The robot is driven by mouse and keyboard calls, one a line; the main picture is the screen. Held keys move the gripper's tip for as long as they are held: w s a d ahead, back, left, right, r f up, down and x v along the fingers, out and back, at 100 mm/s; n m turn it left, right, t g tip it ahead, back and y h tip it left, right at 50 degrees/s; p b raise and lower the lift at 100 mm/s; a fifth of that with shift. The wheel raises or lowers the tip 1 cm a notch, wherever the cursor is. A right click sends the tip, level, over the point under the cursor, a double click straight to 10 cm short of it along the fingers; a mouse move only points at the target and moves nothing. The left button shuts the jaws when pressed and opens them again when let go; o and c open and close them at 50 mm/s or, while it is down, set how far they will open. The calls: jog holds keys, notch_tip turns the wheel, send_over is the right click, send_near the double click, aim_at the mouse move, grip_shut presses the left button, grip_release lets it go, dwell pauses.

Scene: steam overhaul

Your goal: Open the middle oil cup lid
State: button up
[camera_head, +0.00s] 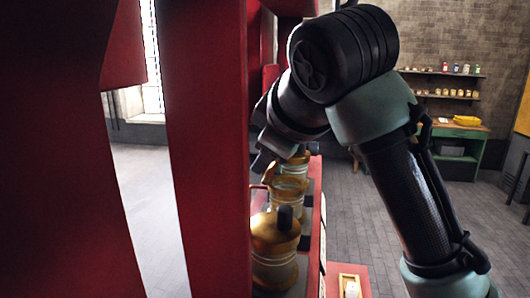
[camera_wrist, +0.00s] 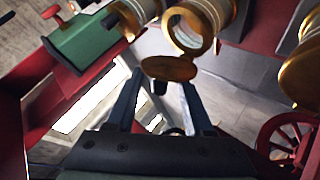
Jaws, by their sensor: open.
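Three brass and glass oil cups stand in a row in the head view. The near cup (camera_head: 274,262) has its lid on, with a black knob on top. The middle cup (camera_head: 290,190) has its mouth uncovered, and its lid (camera_head: 269,174) stands tilted up at the left rim. The far cup (camera_head: 296,168) is partly behind my arm. In the wrist view the middle cup (camera_wrist: 205,13) shows its open mouth, with the brass lid (camera_wrist: 170,68) swung out and its black knob beyond it. My gripper (camera_wrist: 161,82) is open, its fingers either side of the knob; contact is unclear.
A red frame post (camera_head: 205,120) stands close left of the cups. In the wrist view a green box (camera_wrist: 88,42) is at upper left and a red spoked wheel (camera_wrist: 288,142) at lower right. A green workbench (camera_head: 455,148) and shelves are far back right.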

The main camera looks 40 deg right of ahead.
jog(key=v, duration=0.4)
jog(key=shift+s+r+p, duration=0.1)
jog(key=shift+s+p, duration=0.05)
jog(key=shift+p, duration=0.2)
